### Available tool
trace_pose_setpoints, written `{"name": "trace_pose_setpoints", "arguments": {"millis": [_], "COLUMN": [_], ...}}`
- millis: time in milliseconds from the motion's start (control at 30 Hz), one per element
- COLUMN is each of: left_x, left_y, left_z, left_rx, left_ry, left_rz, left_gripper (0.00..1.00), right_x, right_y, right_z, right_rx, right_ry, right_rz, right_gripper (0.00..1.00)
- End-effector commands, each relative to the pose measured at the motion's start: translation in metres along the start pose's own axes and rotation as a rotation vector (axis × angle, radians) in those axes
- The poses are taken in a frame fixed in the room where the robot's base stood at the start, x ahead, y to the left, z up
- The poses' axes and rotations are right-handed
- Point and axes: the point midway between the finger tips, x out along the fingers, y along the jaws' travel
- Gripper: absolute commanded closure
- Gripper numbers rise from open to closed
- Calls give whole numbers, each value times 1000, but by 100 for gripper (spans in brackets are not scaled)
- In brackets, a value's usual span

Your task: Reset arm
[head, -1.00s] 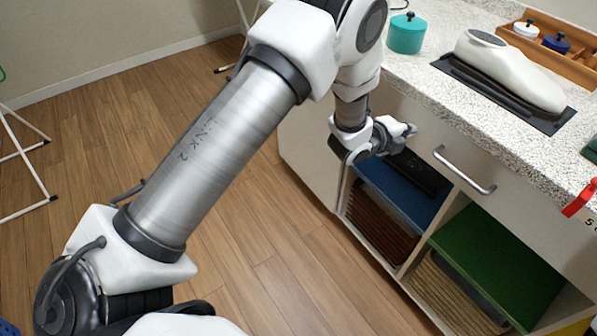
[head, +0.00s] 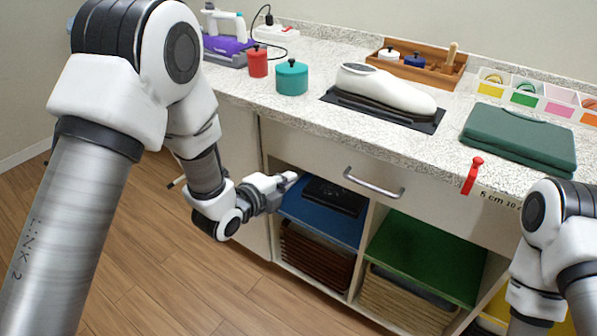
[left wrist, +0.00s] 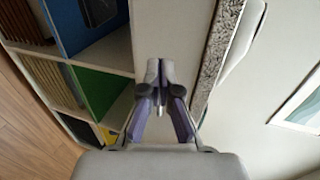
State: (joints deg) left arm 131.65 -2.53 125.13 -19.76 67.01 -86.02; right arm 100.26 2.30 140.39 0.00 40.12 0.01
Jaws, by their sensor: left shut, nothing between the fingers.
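My left gripper (head: 288,180) is in front of the cabinet, near the upper left of the blue-lined compartment (head: 318,221), below the counter. In the left wrist view its fingers (left wrist: 160,95) are together with nothing between them. A black folded item (head: 335,196) lies in the blue compartment, to the right of the gripper. My right arm (head: 560,245) shows at the right edge of the head view. Its gripper is out of the picture.
The counter edge (head: 330,137) and drawer handle (head: 373,184) are close to my left arm. A green-lined compartment (head: 425,258) is to the right.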

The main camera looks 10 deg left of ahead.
Motion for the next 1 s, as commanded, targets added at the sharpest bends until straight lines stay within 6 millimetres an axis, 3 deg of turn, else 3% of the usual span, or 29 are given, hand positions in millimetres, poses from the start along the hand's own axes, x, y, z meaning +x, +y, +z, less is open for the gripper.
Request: {"name": "trace_pose_setpoints", "arguments": {"millis": [200, 267, 333, 433, 500, 567, 600, 700, 833, 1000], "left_x": [-7, -11, -26, -70, -114, -157, -188, -256, -290, -295], "left_y": [4, 17, 48, 116, 164, 199, 219, 254, 268, 270], "left_z": [-1, -2, -6, -12, -18, -25, -30, -40, -44, -46], "left_rx": [-7, -27, -72, -212, -414, -619, -770, -1158, -1498, -1661], "left_ry": [2, 5, 4, -48, -139, -258, -365, -712, -1068, -1219], "left_rz": [20, 65, 163, 383, 561, 704, 791, 925, 890, 823], "left_gripper": [100, 100, 100, 100, 100, 100, 100, 100, 100, 100], "right_x": [-8, -24, -50, -82, -101, -113, -120, -124, -118, -118], "right_y": [0, 0, 0, -1, -1, -1, -1, -1, -1, -1], "right_z": [0, 0, 0, 0, 0, 0, 0, 0, 0, 0], "right_rx": [0, 0, 0, 0, 0, 0, 0, 0, 0, 0], "right_ry": [0, 0, 0, 1, 1, 1, 1, 1, -1, 0], "right_rz": [0, 0, 0, 0, 0, 0, 0, 0, 0, 0], "right_gripper": [60, 60, 60, 60, 60, 60, 60, 60, 60, 60]}}
